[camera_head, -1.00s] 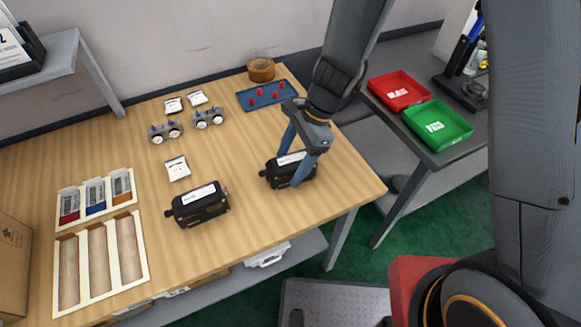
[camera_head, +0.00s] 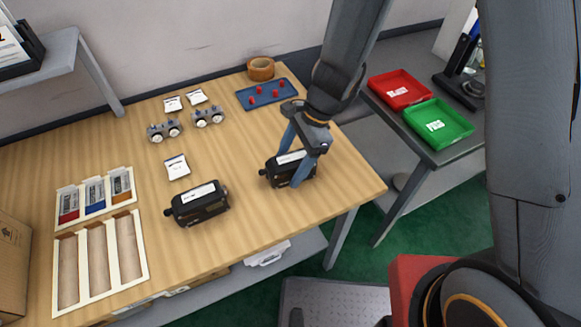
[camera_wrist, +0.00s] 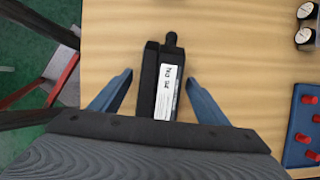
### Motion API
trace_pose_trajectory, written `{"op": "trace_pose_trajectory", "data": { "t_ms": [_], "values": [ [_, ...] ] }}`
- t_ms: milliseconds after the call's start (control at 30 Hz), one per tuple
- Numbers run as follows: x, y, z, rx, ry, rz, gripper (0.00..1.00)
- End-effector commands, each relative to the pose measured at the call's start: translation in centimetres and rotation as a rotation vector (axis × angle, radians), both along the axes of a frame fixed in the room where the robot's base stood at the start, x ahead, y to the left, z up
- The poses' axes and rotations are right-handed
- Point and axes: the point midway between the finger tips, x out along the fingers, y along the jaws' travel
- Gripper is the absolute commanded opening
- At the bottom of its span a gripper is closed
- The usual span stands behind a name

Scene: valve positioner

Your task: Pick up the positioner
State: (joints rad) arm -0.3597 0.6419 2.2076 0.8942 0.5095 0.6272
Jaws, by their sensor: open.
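Two black positioners with white labels lie on the wooden table. One positioner (camera_head: 201,203) sits left of centre, apart from my gripper. The other positioner (camera_head: 279,175) is at the right, under my gripper (camera_head: 291,170). In the wrist view this positioner (camera_wrist: 149,92) lies between the two blue fingers of my gripper (camera_wrist: 157,90). The fingers are open, with a gap on each side of it. The palm hides its near end.
A blue tray with red pegs (camera_head: 284,90), a tape roll (camera_head: 261,69) and two gauge units (camera_head: 208,117) stand behind. Red (camera_head: 399,91) and green (camera_head: 438,124) bins are on the side table. A divided tray (camera_head: 98,262) lies at left. The table's front right is clear.

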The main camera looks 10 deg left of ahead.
Motion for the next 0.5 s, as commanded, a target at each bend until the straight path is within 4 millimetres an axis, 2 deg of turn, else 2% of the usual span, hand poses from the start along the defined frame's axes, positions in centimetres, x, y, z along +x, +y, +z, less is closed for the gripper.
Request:
{"op": "trace_pose_trajectory", "data": {
  "t_ms": [100, 400, 467, 500],
  "values": [
    [-0.01, 0.0, 0.0, 0.0, 0.0, 0.0, 0.69],
    [-0.01, 0.0, 0.0, 0.0, 0.0, 0.0, 0.18],
    [-0.01, -0.01, 0.01, 0.0, 0.0, 0.0, 0.08],
    [0.02, 0.01, 0.04, 0.0, 0.0, 0.0, 0.06]
  ]
}}
